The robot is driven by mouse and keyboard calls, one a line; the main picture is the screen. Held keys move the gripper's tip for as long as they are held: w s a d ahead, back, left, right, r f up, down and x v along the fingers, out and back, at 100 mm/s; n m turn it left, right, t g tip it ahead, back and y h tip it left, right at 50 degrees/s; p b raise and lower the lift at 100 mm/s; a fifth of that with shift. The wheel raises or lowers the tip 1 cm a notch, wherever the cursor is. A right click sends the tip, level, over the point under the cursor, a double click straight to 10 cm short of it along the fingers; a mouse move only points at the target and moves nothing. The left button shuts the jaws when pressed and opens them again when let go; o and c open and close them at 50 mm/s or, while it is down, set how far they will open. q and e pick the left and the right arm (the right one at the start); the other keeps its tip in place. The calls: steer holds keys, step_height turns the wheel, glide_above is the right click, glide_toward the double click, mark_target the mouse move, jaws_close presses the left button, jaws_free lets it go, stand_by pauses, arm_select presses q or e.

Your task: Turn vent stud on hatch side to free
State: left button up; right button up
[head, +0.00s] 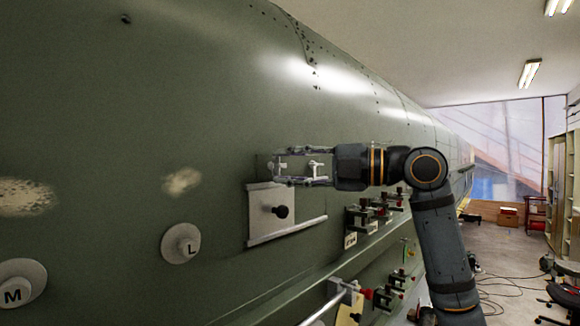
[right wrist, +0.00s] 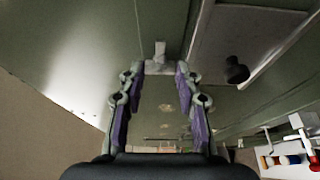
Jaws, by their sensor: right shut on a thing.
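The fuselage side (head: 200,110) is a large curved green wall. A pale square hatch (head: 260,210) with a black knob (head: 279,211) sits on it; both also show in the right wrist view, the hatch (right wrist: 228,40) and the knob (right wrist: 236,70). My right gripper (head: 277,165) is just above the hatch's upper edge, its fingers pointing left at the skin. In the right wrist view its fingertips (right wrist: 160,68) close on a small pale grey stud (right wrist: 160,50) beside the hatch. The stud's turned angle is hard to tell. My left gripper is not in view.
Round pale discs marked L (head: 181,243) and M (head: 22,283) are on the skin at left. A pale ledge (head: 287,231) runs under the hatch. Several red-handled clamps (head: 365,212) line the rail below my right arm. Cables lie on the floor at right.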

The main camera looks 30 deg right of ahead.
stand_by(0.5)
steer(key=o, duration=1.2)
steer(key=shift+c, duration=0.2)
steer(key=shift+s, duration=0.1)
steer(key=shift+s+d, duration=0.1)
steer(key=shift+d, duration=0.1)
steer(key=v, duration=0.7)
steer(key=shift+a, duration=0.15)
